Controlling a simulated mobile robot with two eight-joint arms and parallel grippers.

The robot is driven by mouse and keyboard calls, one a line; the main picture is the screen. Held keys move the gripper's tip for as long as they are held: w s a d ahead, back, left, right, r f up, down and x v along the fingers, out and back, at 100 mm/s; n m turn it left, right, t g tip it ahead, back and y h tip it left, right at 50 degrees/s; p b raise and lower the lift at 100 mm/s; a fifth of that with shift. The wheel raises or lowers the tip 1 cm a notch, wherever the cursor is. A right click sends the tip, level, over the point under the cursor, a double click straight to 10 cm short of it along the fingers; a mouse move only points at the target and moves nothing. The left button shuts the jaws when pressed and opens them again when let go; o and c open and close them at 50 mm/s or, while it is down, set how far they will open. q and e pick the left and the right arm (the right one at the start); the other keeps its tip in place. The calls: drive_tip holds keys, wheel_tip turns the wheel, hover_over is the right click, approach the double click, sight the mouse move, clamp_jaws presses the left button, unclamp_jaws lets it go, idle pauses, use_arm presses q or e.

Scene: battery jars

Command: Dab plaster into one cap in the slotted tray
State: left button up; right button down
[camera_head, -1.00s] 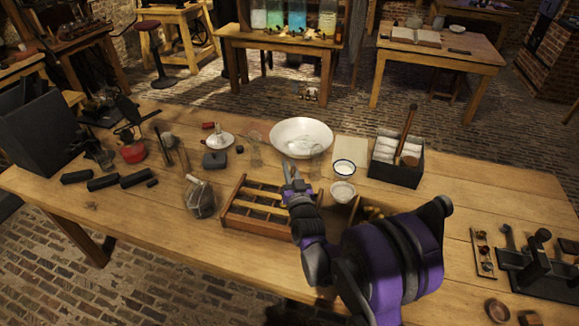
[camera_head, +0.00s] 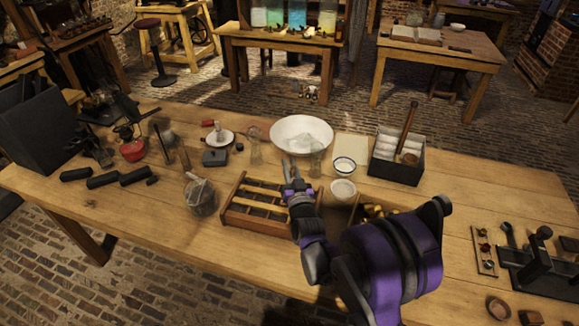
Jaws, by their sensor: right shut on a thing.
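The slotted tray (camera_head: 225,215) is a wooden frame with pale cross slats, lying near the table's front edge. Its slots look dark, and I cannot make out single caps in them. A small white bowl (camera_head: 343,190) and a blue-rimmed white cup (camera_head: 344,167) stand just right of the gripper. Which holds plaster, I cannot tell. My left gripper is not in view.
A large white basin (camera_head: 288,128) stands behind the gripper, with clear glassware close by. A dark box (camera_head: 396,170) with white rolls is to the right. A glass vessel (camera_head: 201,198) stands left of the tray.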

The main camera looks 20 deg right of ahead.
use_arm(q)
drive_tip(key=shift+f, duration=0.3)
use_arm(e)
drive_tip(key=shift+f, duration=0.3)
idle(0.8)
use_arm(q)
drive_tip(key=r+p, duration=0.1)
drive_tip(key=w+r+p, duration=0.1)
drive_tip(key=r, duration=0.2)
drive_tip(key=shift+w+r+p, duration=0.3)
drive_tip(key=shift+p, duration=0.1)
use_arm(e)
wheel_tip(320, 180, up, 8)
drive_tip(key=shift+f, duration=0.15)
idle(0.6)
